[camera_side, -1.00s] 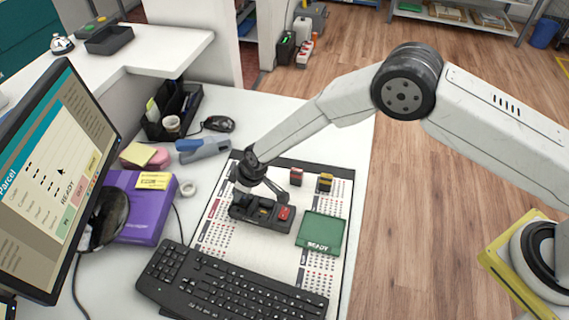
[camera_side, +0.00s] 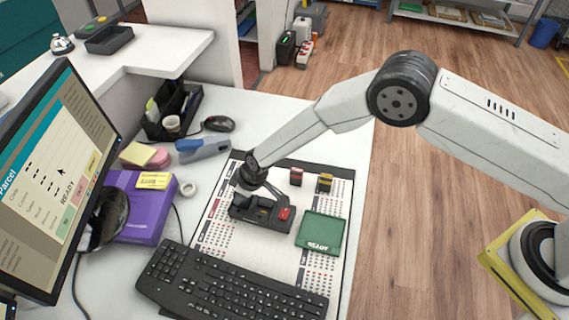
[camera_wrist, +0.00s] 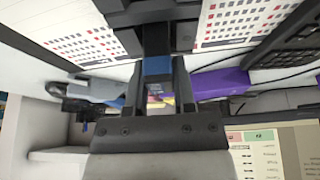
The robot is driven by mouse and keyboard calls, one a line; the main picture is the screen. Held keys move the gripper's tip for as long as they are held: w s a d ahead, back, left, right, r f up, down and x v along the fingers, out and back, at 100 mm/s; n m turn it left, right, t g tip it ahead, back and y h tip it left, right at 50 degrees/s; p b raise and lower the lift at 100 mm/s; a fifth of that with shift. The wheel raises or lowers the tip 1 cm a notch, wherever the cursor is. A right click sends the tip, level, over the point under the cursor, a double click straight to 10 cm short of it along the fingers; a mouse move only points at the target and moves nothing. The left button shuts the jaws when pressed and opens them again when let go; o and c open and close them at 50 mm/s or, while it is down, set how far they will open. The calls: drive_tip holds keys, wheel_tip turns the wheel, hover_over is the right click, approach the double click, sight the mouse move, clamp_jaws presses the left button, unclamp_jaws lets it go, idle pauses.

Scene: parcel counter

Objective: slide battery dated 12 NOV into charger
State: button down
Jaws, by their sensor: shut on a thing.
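The black charger (camera_side: 262,216) sits on the printed desk mat, with a red-topped battery (camera_side: 285,213) in its right bay. My gripper (camera_side: 264,192) is right over the charger's left and middle part. In the wrist view my gripper (camera_wrist: 157,88) is shut on a dark battery with a blue band (camera_wrist: 158,67). The dark charger (camera_wrist: 187,10) is just beyond its end; I cannot tell how far the battery is inside a bay. Its date is not readable.
A green READY tray (camera_side: 320,232) lies right of the charger. A black keyboard (camera_side: 232,282) is in front. A purple box (camera_side: 140,208), a tape roll (camera_side: 188,189) and a blue-grey stapler (camera_side: 203,150) are to the left.

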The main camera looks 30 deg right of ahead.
drive_tip(key=shift+c, duration=1.8)
unclamp_jaws()
drive_tip(key=shift+r, duration=0.15)
drive_tip(key=v, duration=0.7)
drive_tip(key=shift+d+r, duration=0.15)
drive_tip(key=shift+r, duration=0.1)
drive_tip(key=shift+s, duration=0.1)
